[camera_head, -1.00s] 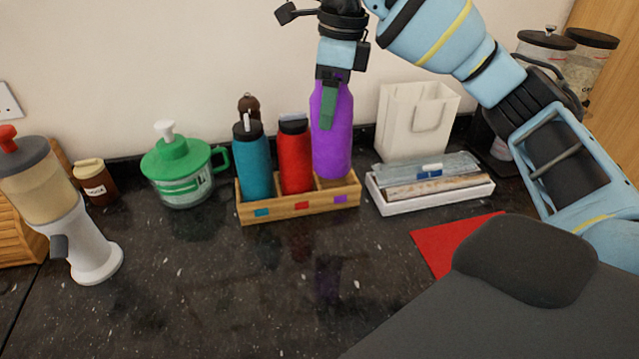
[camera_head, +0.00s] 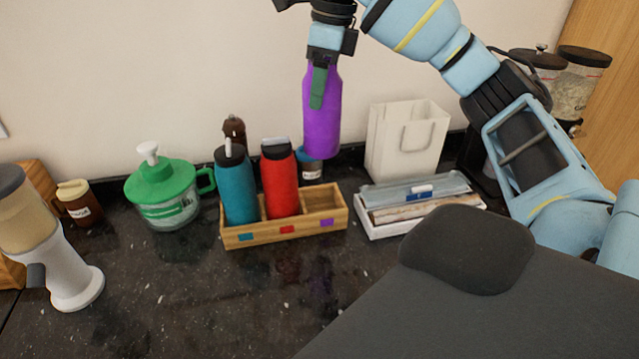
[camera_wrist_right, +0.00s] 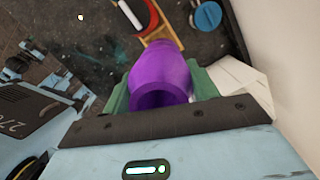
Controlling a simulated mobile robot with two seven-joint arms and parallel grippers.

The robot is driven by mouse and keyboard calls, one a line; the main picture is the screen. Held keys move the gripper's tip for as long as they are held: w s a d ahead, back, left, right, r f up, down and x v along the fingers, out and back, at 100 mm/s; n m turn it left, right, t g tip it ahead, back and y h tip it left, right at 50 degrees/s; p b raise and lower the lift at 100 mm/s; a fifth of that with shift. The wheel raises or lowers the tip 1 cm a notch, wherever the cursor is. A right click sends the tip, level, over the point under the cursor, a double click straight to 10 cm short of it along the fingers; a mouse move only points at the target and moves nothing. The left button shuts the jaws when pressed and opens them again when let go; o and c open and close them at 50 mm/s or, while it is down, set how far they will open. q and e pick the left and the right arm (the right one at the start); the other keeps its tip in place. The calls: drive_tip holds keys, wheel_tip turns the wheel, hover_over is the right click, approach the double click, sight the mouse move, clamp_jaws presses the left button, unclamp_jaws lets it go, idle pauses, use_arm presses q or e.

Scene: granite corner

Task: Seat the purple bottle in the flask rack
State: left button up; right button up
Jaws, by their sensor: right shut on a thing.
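The purple bottle (camera_head: 322,115) hangs upright in my right gripper (camera_head: 318,85), whose green fingers are shut on its upper part. Its base is above and apart from the flask rack. In the right wrist view the purple bottle (camera_wrist_right: 160,75) sits between the green fingers (camera_wrist_right: 160,92). The wooden flask rack (camera_head: 285,231) stands on the counter with colored squares on its front. A teal bottle (camera_head: 236,188) is in its left compartment and a red bottle (camera_head: 280,184) in the middle one. The right compartment, with the purple square, is empty. My left gripper is not in view.
A blue jar (camera_head: 310,172) stands behind the rack, partly hidden by the purple bottle. A white tray (camera_head: 385,231) and a white paper bag (camera_head: 385,140) are to the right. A green-lidded jug (camera_head: 165,190) is to the left. The counter in front is clear.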

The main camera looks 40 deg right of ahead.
sight(321, 149)
wheel_tip(321, 149, down, 9)
drive_tip(key=b, duration=0.3)
drive_tip(key=shift+r, duration=0.1)
wheel_tip(321, 149, down, 4)
drive_tip(key=shift+r, duration=0.2)
drive_tip(key=shift+f, duration=0.4)
use_arm(q)
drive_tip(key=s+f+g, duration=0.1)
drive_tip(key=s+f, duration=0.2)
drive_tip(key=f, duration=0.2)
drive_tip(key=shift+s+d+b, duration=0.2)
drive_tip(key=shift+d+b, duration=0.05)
drive_tip(key=shift+b, duration=0.05)
use_arm(e)
wheel_tip(321, 149, down, 4)
drive_tip(key=shift+f, duration=0.25)
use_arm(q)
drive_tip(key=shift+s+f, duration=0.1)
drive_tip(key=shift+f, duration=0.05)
use_arm(e)
drive_tip(key=shift+f, duration=0.15)
drive_tip(key=o, duration=1.4)
drive_tip(key=shift+c, duration=0.2)
